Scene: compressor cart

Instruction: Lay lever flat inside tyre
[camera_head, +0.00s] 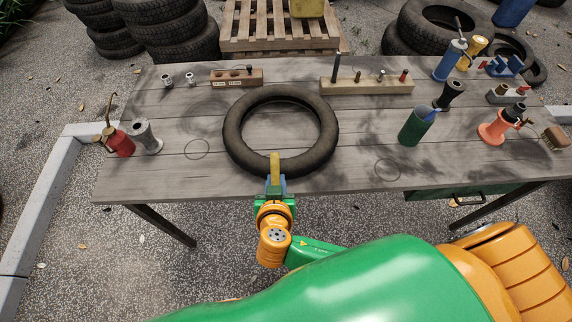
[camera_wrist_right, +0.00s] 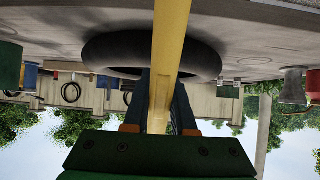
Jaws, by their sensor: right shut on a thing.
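The black tyre (camera_head: 232,142) lies flat on the wooden table, its open middle showing bare planks. It also shows in the right wrist view (camera_wrist_right: 100,52), where the picture is upside down. My right gripper (camera_head: 275,184) is at the table's near edge, in front of the tyre. It is shut on a yellow lever (camera_head: 275,162), whose visible part overlaps the tyre's near rim in the head view. In the right wrist view the lever (camera_wrist_right: 168,50) runs lengthwise from between the fingers past the frame's top. Whether it touches the tyre is unclear. My left gripper is out of view.
The table (camera_head: 330,185) holds a red oil can (camera_head: 119,144) and grey spool (camera_head: 146,137) at left, wooden blocks (camera_head: 366,87) behind, and a green bottle (camera_head: 414,128) at right. Orange (camera_head: 493,130) and blue (camera_head: 449,62) items stand farther right. Planks beside the tyre are clear.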

